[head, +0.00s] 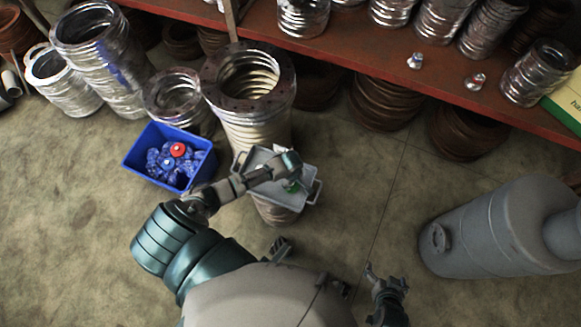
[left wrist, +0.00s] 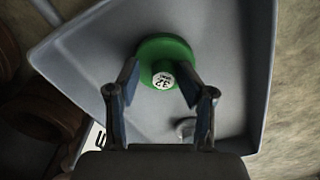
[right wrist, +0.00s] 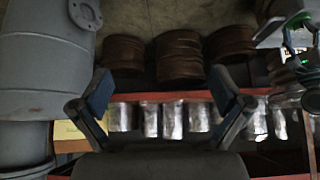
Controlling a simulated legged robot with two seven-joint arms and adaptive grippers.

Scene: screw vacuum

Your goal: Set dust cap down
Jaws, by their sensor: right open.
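The green dust cap (left wrist: 179,49) lies in the grey tray (left wrist: 236,60), with a pale label marked 32 on its raised knob. My left gripper (left wrist: 160,82) is open over it, one finger on each side of the knob with a small gap showing. In the head view, a bit of green cap (head: 292,187) shows beneath my left gripper (head: 290,172), and the rest is hidden. The tray (head: 257,156) stands on a metal bellows stack. My right gripper (right wrist: 160,88) is open and empty; in the head view it hangs low at right (head: 374,273).
A blue bin (head: 136,172) with blue pieces and a red cap (head: 178,149) stands left of the tray. A tall flanged bellows (head: 248,85) rises behind it. A red shelf (head: 350,50) runs along the back. A grey vessel (head: 490,235) stands at right, with bare floor before it.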

